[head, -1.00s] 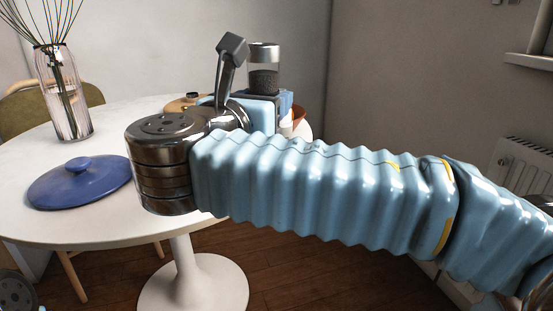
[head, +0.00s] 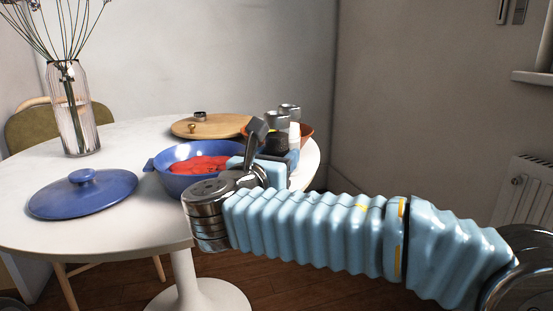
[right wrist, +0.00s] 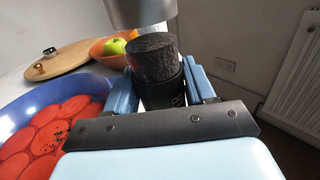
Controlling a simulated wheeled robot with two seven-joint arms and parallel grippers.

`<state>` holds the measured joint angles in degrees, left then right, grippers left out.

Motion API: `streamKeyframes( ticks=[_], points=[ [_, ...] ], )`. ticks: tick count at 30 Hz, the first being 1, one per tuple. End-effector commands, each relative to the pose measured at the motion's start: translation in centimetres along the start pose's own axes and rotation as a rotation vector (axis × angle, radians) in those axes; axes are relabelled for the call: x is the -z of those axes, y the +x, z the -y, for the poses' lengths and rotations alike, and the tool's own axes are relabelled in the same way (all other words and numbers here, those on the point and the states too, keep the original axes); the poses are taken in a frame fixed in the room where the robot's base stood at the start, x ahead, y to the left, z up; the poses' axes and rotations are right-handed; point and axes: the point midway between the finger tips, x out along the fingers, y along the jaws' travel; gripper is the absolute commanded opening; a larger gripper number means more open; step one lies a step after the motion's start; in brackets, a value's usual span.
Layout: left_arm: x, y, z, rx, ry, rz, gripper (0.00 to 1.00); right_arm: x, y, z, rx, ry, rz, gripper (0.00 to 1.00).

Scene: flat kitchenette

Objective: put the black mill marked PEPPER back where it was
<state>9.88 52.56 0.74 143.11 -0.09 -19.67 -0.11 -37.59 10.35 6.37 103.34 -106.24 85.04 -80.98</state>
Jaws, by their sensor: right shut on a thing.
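The pepper mill (head: 277,138) has a silver cap, dark peppercorns and a black base; it looks upright at the table's right side. My right gripper (head: 279,154) is shut on it. In the right wrist view the mill (right wrist: 153,62) stands between the two blue fingers of the gripper (right wrist: 162,92). Its PEPPER marking is not readable, and I cannot tell whether its base touches the table. A second silver-capped mill (head: 290,111) with a white lower part stands just behind it, partly hidden. My left gripper is not in view.
A blue pot (head: 178,182) with red slices is left of the mill. Behind are a wooden board (head: 213,127) and an orange fruit bowl (head: 306,130). The blue lid (head: 83,195) and glass vase (head: 73,110) are farther left. The round table's (head: 120,145) right edge is close.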

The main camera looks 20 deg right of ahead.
Motion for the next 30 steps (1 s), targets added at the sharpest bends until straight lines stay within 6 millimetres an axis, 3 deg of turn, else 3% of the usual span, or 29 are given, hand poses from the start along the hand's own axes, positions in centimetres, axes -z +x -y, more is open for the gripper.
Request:
streamKeyframes(
  ticks=[5, 6, 10, 21, 26, 30],
  points=[
    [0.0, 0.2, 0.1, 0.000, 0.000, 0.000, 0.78, 0.3, 0.0, 0.0, 0.000, 0.000, 0.001, 0.13],
    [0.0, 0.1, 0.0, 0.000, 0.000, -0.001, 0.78, 0.3, 0.0, 0.0, 0.000, 0.000, 0.000, 0.59],
    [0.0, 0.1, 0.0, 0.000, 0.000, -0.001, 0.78, 0.3, 0.0, 0.0, 0.000, 0.000, 0.000, 0.79],
    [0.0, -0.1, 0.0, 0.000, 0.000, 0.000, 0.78, -0.2, -0.3, 0.0, -0.002, 0.000, 0.000, 0.80],
    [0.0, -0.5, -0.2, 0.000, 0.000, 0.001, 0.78, -0.2, -3.1, -0.1, -0.005, -0.001, 0.000, 0.80],
    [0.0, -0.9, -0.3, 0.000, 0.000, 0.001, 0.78, -0.2, -6.5, -0.1, -0.006, -0.001, 0.000, 0.80]
  ],
)
